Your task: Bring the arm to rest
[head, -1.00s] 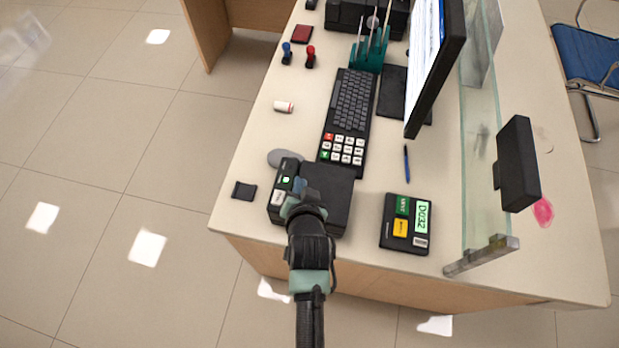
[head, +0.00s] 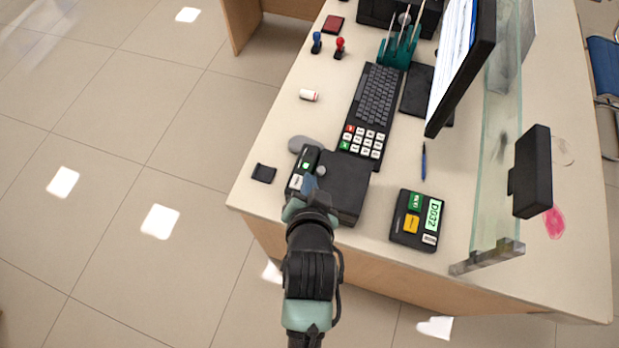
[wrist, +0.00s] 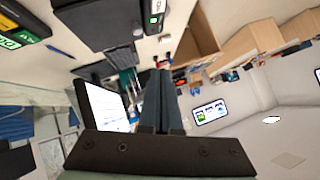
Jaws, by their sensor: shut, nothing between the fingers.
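My gripper (head: 310,185) shows in the head view at the near left of the counter, in front of a black box-shaped device (head: 343,186) with a green light on its left part. In the wrist view my gripper (wrist: 162,75) has its two dark fingers together, with nothing between them. My arm covers part of the device's near edge. I cannot tell from the head view how far the gripper is above or in front of the counter (head: 268,140).
A ticket device (head: 417,220) reading D032, a blue pen (head: 423,160), a keyboard (head: 368,110) and a monitor (head: 462,60) stand to the right and behind. A glass screen (head: 490,170) rises at the right. Open floor (head: 120,180) lies to the left.

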